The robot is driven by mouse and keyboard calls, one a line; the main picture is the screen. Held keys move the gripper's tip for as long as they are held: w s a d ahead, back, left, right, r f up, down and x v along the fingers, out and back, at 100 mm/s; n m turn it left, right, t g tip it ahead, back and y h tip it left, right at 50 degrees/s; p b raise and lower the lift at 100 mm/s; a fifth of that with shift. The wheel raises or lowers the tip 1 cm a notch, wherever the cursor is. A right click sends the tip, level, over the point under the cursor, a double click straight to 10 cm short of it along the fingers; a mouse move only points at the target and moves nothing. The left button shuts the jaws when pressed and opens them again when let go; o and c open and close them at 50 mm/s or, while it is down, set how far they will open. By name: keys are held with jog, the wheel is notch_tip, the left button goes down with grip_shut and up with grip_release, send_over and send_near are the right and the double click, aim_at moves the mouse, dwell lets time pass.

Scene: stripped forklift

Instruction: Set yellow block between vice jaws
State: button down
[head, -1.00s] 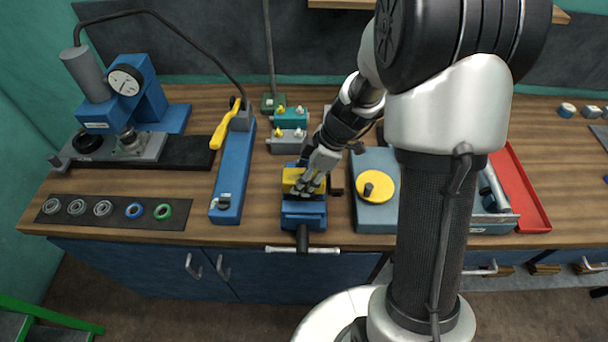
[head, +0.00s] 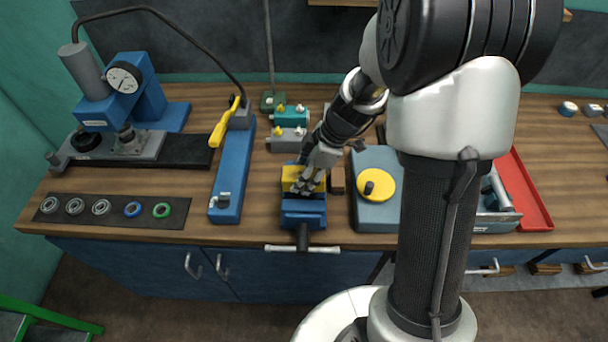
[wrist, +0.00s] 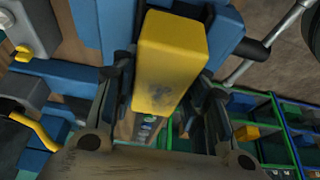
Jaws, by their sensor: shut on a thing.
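The yellow block (head: 291,177) is at the blue vice (head: 303,212) on the bench's front edge, by the vice's jaws. My gripper (head: 311,184) reaches down from the upper right and is shut on the block. In the wrist view the block (wrist: 168,62) stands out between the two dark fingers (wrist: 163,88), with a dark smudge on its face. Blue vice parts (wrist: 226,32) show on both sides of it. My fingers hide part of the jaws, so I cannot tell how deep the block sits between them.
A blue lever tool with a yellow handle (head: 224,124) stands left of the vice. A grey-blue box with a yellow disc (head: 377,185) is close on the right, with a small brown block (head: 338,180) between. Grey and teal valve blocks (head: 289,139) are behind.

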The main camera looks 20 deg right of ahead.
jog(key=shift+f+b, duration=0.85)
jog(key=shift+b, duration=0.6)
dwell(0.3)
jog(key=shift+s+f, duration=0.1)
jog(key=shift+f, duration=0.05)
